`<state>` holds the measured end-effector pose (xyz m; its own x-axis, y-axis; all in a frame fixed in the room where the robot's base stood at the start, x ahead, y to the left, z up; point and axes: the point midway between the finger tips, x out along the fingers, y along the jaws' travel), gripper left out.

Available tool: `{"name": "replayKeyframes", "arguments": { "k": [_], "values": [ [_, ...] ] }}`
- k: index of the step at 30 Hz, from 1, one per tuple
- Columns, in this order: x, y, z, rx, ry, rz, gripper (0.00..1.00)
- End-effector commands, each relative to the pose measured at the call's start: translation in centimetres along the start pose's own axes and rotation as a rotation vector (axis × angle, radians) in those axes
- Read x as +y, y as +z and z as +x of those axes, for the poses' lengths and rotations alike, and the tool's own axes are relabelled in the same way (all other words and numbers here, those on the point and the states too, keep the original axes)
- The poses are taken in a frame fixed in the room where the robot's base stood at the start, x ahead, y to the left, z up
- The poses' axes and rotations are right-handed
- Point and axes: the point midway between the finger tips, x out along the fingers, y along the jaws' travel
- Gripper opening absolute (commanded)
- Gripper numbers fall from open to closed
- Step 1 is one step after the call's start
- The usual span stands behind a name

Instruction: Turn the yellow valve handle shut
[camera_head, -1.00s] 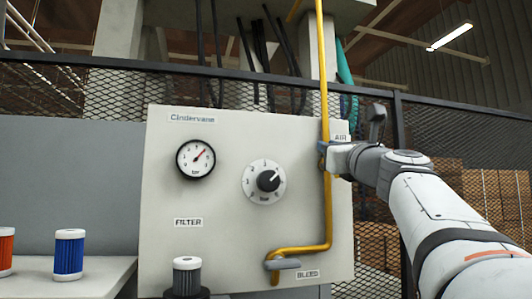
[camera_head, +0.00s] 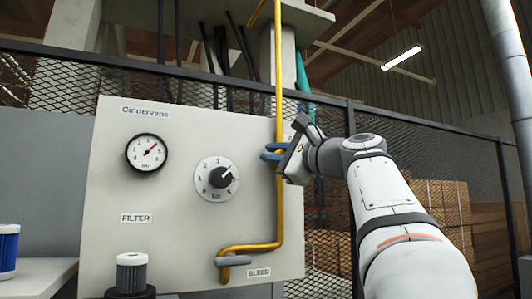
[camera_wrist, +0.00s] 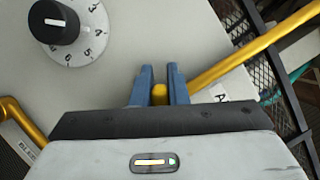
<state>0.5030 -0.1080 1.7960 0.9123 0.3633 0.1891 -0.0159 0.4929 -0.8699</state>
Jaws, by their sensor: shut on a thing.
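My gripper (camera_head: 271,152) is at the yellow pipe (camera_head: 279,90), on the right side of the pale panel, just left of the AIR label. Its blue fingers are closed around a small yellow piece (camera_wrist: 159,94), the valve handle, which shows between the fingertips in the wrist view. Most of the handle is hidden by the fingers, so its exact angle cannot be told. The yellow pipe also crosses the wrist view (camera_wrist: 245,53) on the right, beyond the fingers. In the head view my gripper is tilted.
The panel (camera_head: 180,240) carries a pressure gauge (camera_head: 146,153), a round dial knob (camera_head: 219,178) and a grey BLEED lever (camera_head: 233,261) on the lower pipe. A grey filter (camera_head: 131,272) stands below. A mesh fence (camera_head: 325,230) is behind, right of the panel.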

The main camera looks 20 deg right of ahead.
Motion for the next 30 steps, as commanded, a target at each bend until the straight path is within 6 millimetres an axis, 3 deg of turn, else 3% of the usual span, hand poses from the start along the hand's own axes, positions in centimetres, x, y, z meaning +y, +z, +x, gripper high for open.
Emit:
{"name": "replayKeyframes", "arguments": {
  "k": [15, 30],
  "values": [
    [1.3, -0.3, -0.1, 0.000, 0.158, -0.374, 0.00],
    [1.8, -0.5, -0.1, 0.000, 0.206, -0.490, 0.00]
  ]
}}
